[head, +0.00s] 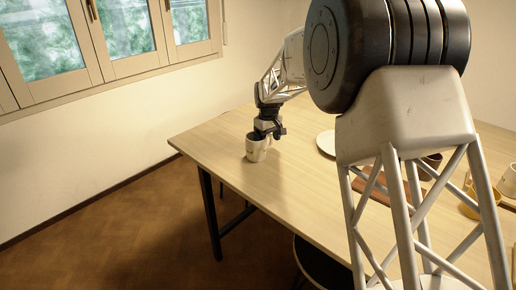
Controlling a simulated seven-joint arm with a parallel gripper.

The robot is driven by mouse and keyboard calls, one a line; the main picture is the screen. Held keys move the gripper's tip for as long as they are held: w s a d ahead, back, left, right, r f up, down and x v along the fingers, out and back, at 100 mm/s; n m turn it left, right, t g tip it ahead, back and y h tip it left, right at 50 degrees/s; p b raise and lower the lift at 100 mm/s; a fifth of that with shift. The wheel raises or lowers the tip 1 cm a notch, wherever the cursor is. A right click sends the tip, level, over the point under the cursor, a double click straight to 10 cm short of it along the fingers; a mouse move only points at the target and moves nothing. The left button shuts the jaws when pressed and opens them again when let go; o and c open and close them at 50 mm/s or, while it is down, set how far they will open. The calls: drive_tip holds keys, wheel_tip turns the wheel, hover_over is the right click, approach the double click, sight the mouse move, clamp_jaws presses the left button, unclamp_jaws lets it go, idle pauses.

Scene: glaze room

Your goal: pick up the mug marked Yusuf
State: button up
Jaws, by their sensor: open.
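A cream mug (255,152) stands upright near the left edge of the wooden table (215,147). It has small dark marks on its side, too small to read as a name. My gripper (266,135) is open, pointing down at the mug's rim. The fingertips overlap the mug's upper part in the picture. I cannot tell whether they touch it or whether a finger is inside it.
A white plate (326,144) lies to the right, partly behind my arm. A brown tray (375,186), a dark brown cup (432,164), a yellow mug (470,204) and a pale cup (508,182) are farther right. The table around the cream mug is clear.

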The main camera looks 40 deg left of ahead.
drive_tip(key=c, duration=1.2)
drive_tip(key=shift+r, duration=0.2)
drive_tip(key=shift+r, duration=1.3)
drive_tip(key=shift+s+d+r, duration=0.1)
drive_tip(key=shift+d+r, duration=0.05)
drive_tip(key=shift+r, duration=0.15)
drive_tip(key=s+d, duration=0.3)
drive_tip(key=d, duration=0.1)
drive_tip(key=s+d+r, duration=0.1)
drive_tip(key=s+d, duration=0.2)
drive_tip(key=d, duration=0.1)
drive_tip(key=s+d, duration=0.4)
drive_tip(key=shift+r, duration=0.25)
